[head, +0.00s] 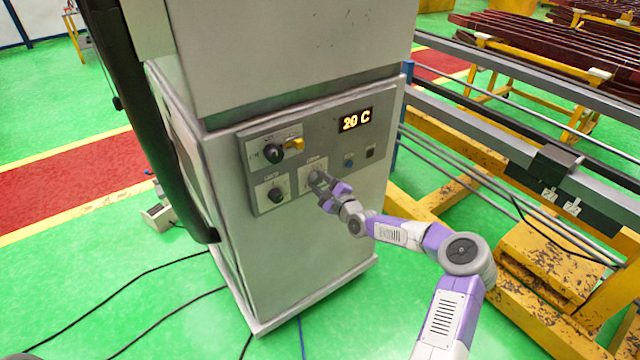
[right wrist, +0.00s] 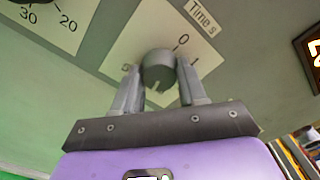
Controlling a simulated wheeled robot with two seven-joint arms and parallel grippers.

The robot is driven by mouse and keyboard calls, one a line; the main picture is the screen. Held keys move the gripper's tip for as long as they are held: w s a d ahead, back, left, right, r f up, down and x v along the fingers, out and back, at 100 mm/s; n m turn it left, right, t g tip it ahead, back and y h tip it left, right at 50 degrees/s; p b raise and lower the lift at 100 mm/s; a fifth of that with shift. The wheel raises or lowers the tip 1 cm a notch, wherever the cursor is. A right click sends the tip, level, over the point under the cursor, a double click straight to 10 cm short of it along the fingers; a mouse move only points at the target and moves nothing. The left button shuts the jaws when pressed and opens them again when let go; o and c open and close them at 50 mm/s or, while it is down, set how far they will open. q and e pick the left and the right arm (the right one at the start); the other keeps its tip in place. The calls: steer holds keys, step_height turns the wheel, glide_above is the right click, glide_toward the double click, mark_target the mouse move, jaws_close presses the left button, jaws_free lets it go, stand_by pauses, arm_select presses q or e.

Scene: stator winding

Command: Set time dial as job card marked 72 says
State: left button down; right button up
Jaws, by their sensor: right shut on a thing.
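The time dial (right wrist: 158,70) is a round grey knob on a white plate labelled "Time s", with a 0 and a 1 showing; other marks are hidden by the fingers or blurred. My right gripper (right wrist: 160,88) is shut on the knob, one finger on each side. In the head view my right gripper (head: 322,185) is at the lower middle of the control panel (head: 338,153) and covers much of the dial there. My left gripper is not in view. No job card marked 72 can be made out.
Yellow frames with rails stand at the right. Cables lie on the green floor.

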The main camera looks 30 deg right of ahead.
steer(key=shift+m+b, duration=0.3)
steer(key=shift+m, duration=0.8)
steer(key=o, duration=1.1)
steer(key=shift+c, duration=0.2)
steer(key=s, duration=0.7)
steer(key=shift+s+d+p, duration=0.25)
steer(key=shift+s+p, duration=0.05)
steer(key=shift+p, duration=0.05)
